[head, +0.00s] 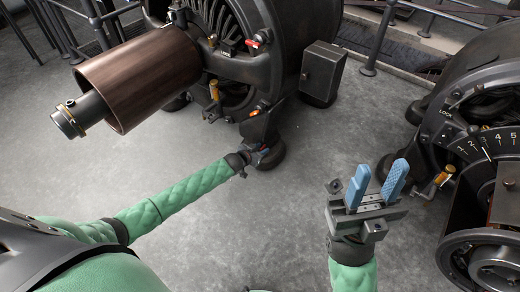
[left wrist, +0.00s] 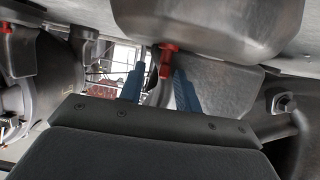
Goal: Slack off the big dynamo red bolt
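The big dynamo (head: 235,50) stands at the top of the head view, with a brown drum on its left. My left gripper (head: 262,150) is low at its foot, and its fingers are mostly hidden there. In the left wrist view a red bolt (left wrist: 167,62) sticks out under a rounded dark metal part. The blue fingers of my left gripper (left wrist: 159,85) stand apart on either side of the bolt, with a gap visible on the left. Whether the right finger touches it I cannot tell. My right gripper (head: 376,187) is open and empty over the floor.
A second dynamo (head: 465,130) with a numbered dial stands at the right, near my right gripper. A red-tipped handle (head: 253,44) and an orange knob (head: 255,113) are on the big dynamo. Another red part (left wrist: 5,27) shows in the left wrist view. The middle floor is clear.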

